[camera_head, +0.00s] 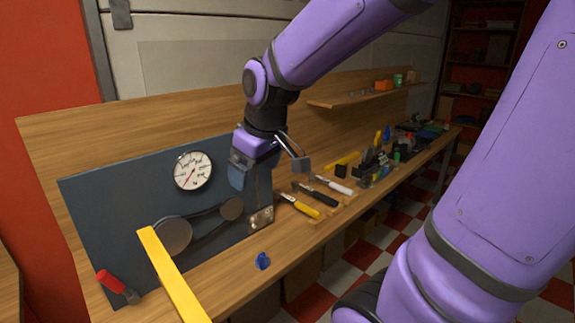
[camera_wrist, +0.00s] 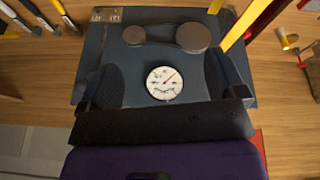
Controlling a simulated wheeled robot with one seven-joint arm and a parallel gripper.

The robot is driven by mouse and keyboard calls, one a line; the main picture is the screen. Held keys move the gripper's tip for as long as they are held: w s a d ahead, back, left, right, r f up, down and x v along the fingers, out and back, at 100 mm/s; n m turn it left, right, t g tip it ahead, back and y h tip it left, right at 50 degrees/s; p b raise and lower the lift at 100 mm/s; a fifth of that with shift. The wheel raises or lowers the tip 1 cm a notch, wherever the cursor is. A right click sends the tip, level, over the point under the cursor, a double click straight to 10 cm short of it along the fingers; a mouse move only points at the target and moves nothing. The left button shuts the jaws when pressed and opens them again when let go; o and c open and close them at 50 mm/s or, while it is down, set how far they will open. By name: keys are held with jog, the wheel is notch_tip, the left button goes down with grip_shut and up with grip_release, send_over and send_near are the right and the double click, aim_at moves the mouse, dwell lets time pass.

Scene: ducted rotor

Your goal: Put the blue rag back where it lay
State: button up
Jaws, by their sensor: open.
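I cannot clearly make out a blue rag in either view. A small blue item (camera_head: 262,260) lies on the bench top in front of the dark panel, but its shape looks like a knob or clamp more than cloth. Another small blue patch (camera_head: 387,132) shows among the clutter farther along the bench. My gripper (camera_head: 250,193) points down in front of the dark panel's right part. In the wrist view my gripper (camera_wrist: 160,80) is open, its dark fingers apart, with no cloth visible between them and the gauge showing in the gap.
The dark panel (camera_head: 105,215) carries a white dial gauge (camera_head: 193,171) and a belt on two pulleys. A yellow bar (camera_head: 172,275) stands at the front left, near a red-handled tool (camera_head: 115,286). Several hand tools lie right of the panel. A small shelf (camera_head: 350,97) hangs behind.

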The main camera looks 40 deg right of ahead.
jog(key=s+a+r+m, duration=0.1)
jog(key=s+r, duration=0.1)
jog(key=s, duration=0.4)
jog(key=s+a+r+m+t, duration=0.1)
jog(key=s+r, duration=0.2)
jog(key=s, duration=0.3)
jog(key=shift+a+r+m, duration=0.15)
jog(key=shift+a+m, duration=0.1)
jog(key=shift+m, duration=0.05)
